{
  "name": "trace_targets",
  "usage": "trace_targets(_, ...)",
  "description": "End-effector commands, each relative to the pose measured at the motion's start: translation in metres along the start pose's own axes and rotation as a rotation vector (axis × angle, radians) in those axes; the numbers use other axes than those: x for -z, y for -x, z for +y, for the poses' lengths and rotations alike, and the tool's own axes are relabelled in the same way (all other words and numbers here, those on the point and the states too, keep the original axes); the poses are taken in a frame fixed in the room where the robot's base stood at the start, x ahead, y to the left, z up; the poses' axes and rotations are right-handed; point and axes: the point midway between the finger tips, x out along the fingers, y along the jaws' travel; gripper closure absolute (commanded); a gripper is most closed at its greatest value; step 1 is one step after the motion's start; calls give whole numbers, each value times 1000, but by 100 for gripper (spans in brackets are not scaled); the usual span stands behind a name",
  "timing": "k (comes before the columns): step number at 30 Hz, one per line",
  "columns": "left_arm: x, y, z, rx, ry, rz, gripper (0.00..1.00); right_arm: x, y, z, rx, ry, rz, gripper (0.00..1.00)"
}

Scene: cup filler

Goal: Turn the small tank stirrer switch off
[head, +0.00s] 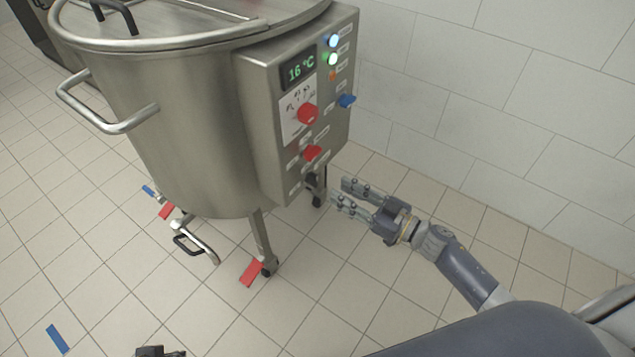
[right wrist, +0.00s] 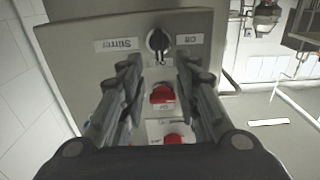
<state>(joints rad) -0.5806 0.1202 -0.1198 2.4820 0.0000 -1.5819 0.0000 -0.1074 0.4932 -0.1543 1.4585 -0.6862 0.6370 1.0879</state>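The steel tank (head: 185,120) stands on legs in the head view, with a control box (head: 262,120) on its right side. In the right wrist view, a black knob (right wrist: 158,42) sits on the panel between a "Stirrer" label (right wrist: 117,45) and an "Off" label (right wrist: 189,39). My right gripper (head: 340,191) is open and empty, low and to the right of the box. In the right wrist view its fingers (right wrist: 159,62) flank the line of knobs, with the black knob just beyond the tips. At the bottom edge of the head view, a dark part (head: 155,351) may be my left gripper.
A red knob (head: 308,113), a second red knob (head: 312,152) and a blue knob (head: 347,101) stick out from the box. Its display (head: 299,69) reads 16 °C, and white-blue and green lights glow. A tiled wall (head: 480,80) stands right; the floor around my right gripper is clear.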

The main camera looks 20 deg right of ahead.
Motion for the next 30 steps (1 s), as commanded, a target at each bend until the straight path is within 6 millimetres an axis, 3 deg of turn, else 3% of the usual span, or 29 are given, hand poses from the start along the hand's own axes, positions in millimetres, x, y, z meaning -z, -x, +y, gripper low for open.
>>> trace_targets(6, -3, -9, 0, 0, 0, 0, 100, -2, -44, 1, -2, 0, 2, 70)
trace_targets(12, 3, -14, 1, -1, -1, 28, 100, -2, -71, 1, -3, 0, 0, 70)
trace_targets(24, 7, -14, 1, -1, -2, 46, 100, -1, -80, 0, -2, -1, -1, 70)
trace_targets(25, 7, -14, 1, -1, -2, 46, 100, -1, -80, 0, -2, -1, -1, 72)
trace_targets(29, 7, -14, 2, -2, -2, 46, 100, -1, -80, 0, -2, -1, -1, 100)
trace_targets(30, 7, -14, 2, -2, -2, 46, 100, -1, -80, 0, -2, -1, -1, 100)
